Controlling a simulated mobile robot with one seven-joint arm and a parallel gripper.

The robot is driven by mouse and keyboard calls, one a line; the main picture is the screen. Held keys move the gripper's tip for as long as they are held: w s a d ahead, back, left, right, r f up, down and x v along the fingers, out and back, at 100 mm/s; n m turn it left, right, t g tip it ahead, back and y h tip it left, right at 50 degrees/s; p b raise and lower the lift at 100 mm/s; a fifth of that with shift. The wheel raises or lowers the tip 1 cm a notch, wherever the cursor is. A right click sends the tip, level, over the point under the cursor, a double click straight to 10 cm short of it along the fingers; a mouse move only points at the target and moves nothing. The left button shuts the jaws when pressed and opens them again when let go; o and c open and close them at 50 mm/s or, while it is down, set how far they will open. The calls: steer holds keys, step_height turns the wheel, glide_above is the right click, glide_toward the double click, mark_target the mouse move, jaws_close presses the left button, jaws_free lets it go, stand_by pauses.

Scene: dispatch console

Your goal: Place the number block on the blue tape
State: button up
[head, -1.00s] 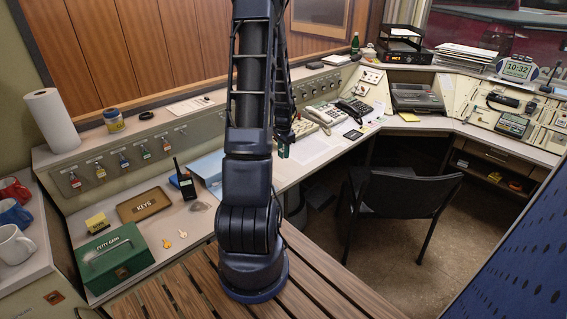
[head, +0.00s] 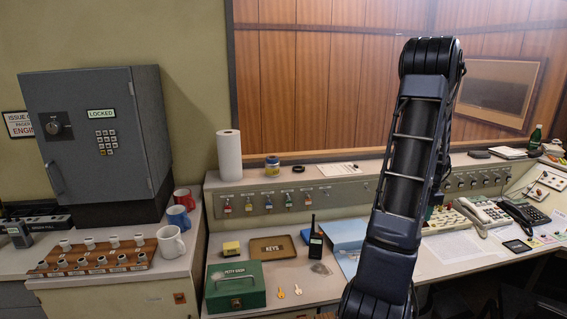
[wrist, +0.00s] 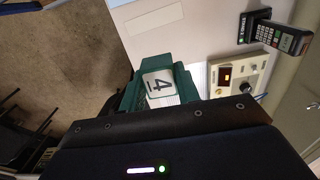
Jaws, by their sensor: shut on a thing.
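In the wrist view, my gripper (wrist: 158,92) has green fingers and is shut on the number block (wrist: 160,84), a white tile-like block with a black 4 on its face. The block sits between the fingers, over or near the edge of the pale desk. In the head view, my arm stands in front of the desk and hides most of the gripper; I cannot make out the block there. I cannot pick out the blue tape for certain in either view now.
The wrist view shows a control panel (wrist: 237,75) and a handset (wrist: 278,37) close by.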

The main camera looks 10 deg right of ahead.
steer(key=w+a+r+n, duration=0.3)
steer(key=w+a+r, duration=0.25)
steer(key=w, duration=0.55)
steer(key=w+a+r+n, duration=0.3)
steer(key=w+a+r, duration=0.25)
steer(key=w, duration=0.55)
steer(key=w+a+r+n, duration=0.35)
steer(key=w+a, duration=0.25)
steer(key=w, duration=0.5)
step_height(320, 180, up, 18)
steer(key=n, duration=0.9)
glide_above(272, 157)
steer(key=f, duration=1.9)
steer(key=shift+s+f, duration=0.25)
steer(key=shift+f, duration=0.1)
steer(key=shift+f, duration=0.1)
steer(key=o, duration=1)
steer(key=shift+c, duration=0.2)
